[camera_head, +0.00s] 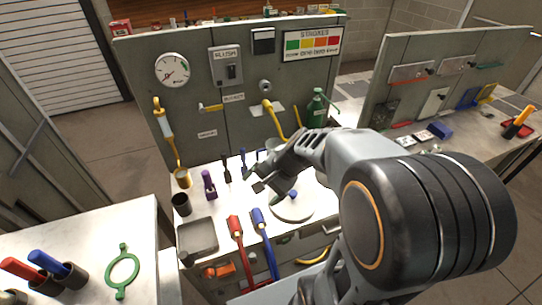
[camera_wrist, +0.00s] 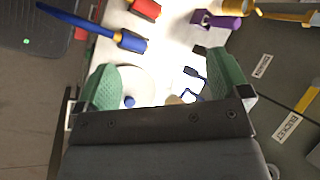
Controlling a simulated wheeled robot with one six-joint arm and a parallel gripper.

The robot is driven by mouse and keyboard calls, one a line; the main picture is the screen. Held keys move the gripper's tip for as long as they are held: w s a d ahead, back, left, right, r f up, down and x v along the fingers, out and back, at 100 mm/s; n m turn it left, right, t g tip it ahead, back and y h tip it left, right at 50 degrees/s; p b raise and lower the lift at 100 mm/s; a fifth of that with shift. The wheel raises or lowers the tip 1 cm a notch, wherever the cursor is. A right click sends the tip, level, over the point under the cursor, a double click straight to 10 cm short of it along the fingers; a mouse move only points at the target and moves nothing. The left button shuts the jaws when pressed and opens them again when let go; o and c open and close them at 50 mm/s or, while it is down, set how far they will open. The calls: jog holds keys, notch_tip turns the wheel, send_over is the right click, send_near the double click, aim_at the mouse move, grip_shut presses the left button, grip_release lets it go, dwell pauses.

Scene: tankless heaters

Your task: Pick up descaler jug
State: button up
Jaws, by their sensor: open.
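A green jug (camera_head: 316,107) with a narrow neck stands upright against the grey panel, right of its middle, in the head view; I take it to be the descaler jug, though its label is too small to read. It does not show clearly in the wrist view. My gripper (camera_head: 254,181) is open and empty above the white bench, to the left of and nearer than the jug, and apart from it. In the wrist view my gripper (camera_wrist: 163,80) shows two green finger pads spread wide, with a white disc and bench top seen between them.
A white round disc (camera_head: 293,212) with a blue knob lies on the bench by my gripper. A yellow pipe (camera_head: 270,112) juts from the panel left of the jug.

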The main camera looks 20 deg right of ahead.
jog(key=shift+o, duration=0.4)
jog(key=w+d+f+m+t+y, duration=0.2)
jog(key=w+d+f+m+t, duration=0.2)
jog(key=w+d+m, duration=0.2)
jog(key=w+m, duration=0.2)
jog(key=m, duration=0.2)
jog(key=shift+w+f+m, duration=0.35)
jog(key=shift+w+m, duration=0.05)
jog(key=w+d+f+m+t+h, duration=0.4)
jog(key=d+f+m+t, duration=0.3)
jog(key=d+m, duration=0.5)
jog(key=shift+g, duration=0.6)
jog(key=x, duration=0.2)
jog(key=f+p+x, duration=0.1)
jog(key=x, duration=0.2)
jog(key=d+x, duration=0.1)
jog(key=x, duration=0.2)
jog(key=shift+f+p, duration=0.15)
jog(key=shift+p, duration=0.25)
jog(key=shift+p+x, duration=0.9)
jog(key=shift+x, duration=2.05)
jog(key=shift+d, duration=0.15)
jog(key=c, duration=1.1)
jog(key=shift+w, duration=0.1)
